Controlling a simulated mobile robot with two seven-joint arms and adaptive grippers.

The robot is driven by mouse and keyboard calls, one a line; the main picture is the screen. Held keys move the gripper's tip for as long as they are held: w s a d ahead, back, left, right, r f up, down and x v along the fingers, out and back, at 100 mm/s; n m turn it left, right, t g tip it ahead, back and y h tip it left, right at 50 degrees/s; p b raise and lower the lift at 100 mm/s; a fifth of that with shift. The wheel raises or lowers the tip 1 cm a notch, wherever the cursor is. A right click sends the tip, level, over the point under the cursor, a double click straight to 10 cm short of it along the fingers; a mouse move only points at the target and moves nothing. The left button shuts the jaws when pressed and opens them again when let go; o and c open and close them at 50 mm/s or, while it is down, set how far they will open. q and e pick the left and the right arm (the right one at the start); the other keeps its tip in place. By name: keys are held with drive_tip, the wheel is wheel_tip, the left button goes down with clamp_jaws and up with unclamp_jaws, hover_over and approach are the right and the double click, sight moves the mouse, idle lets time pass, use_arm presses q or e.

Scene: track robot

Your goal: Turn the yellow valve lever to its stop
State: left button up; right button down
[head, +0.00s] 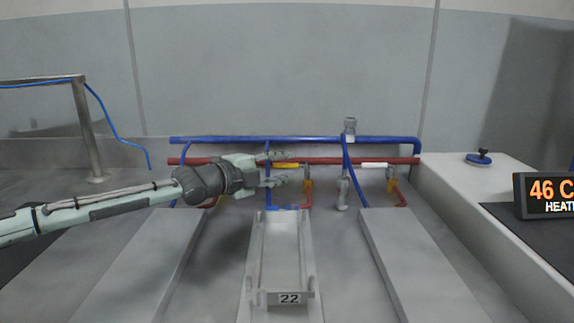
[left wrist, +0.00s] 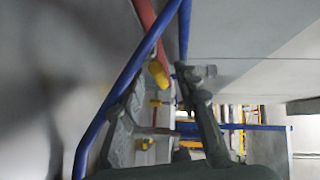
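The yellow valve lever (head: 287,165) lies level along the red pipe in the head view, left of its brass-and-yellow valve body (head: 308,185). My left gripper (head: 286,169) comes in from the left, its two fingers spread, one above the lever and one below it in the picture. In the left wrist view the rounded yellow lever end (left wrist: 158,74) shows between the open fingers (left wrist: 163,82). I see no finger clearly touching it, and the depth between them is hard to tell. My right gripper is not in view.
A blue pipe (head: 290,139) and a red pipe (head: 335,161) run along the wall, with blue branches crossing near the gripper. A white lever (head: 374,165) sits to the right. A trough marked 22 (head: 289,298) stands below. A display (head: 547,194) is at far right.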

use_arm(q)
drive_tip(key=shift+x, duration=0.8)
clamp_jaws()
